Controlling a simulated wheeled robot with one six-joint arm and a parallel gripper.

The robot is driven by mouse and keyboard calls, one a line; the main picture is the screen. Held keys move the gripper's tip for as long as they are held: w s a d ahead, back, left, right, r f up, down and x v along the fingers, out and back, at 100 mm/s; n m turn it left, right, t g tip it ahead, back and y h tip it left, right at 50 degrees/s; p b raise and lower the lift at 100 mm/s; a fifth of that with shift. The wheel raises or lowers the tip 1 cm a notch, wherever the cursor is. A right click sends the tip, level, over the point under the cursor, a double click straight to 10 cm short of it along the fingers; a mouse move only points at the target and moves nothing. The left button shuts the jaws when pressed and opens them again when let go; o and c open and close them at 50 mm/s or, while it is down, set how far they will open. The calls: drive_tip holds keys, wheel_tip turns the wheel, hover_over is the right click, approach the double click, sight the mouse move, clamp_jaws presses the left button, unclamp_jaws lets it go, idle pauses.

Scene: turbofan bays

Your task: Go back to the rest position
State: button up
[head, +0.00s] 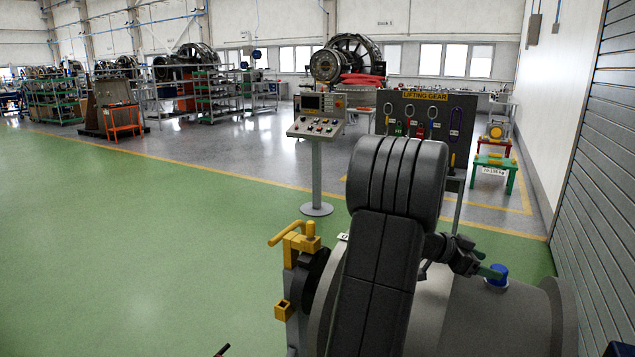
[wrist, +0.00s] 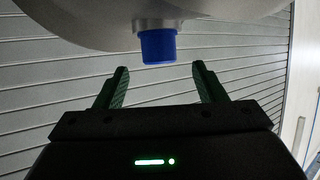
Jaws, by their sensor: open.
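My gripper (wrist: 160,85) is open and empty in the wrist view, with its two green fingers apart. A blue cap (wrist: 158,46) on a grey rounded body (wrist: 90,20) sits just beyond the fingertips, between their lines, and apart from them. In the head view my dark arm covers the middle of a grey cylindrical casing (head: 450,315). The blue cap (head: 496,274) stands on top of this casing at the right. My gripper (head: 492,271) reaches beside the cap there; the finger nearest the camera shows green.
A yellow fitting (head: 296,240) is on the casing's left end. A control console (head: 317,120) on a post and a lifting gear board (head: 425,125) stand behind. A grey shutter wall (head: 600,170) is close on the right. Green floor (head: 130,240) at left is clear.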

sight(506, 268)
drive_tip(key=p+x, duration=0.1)
drive_tip(key=x, duration=0.6)
wheel_tip(506, 268, up, 4)
drive_tip(key=shift+r, duration=0.1)
drive_tip(key=shift+s+f+b, duration=0.1)
drive_tip(key=shift+f+b, duration=0.15)
drive_tip(key=shift+b, duration=0.2)
drive_tip(key=shift+r+p, duration=0.35)
drive_tip(key=shift+r, duration=0.75)
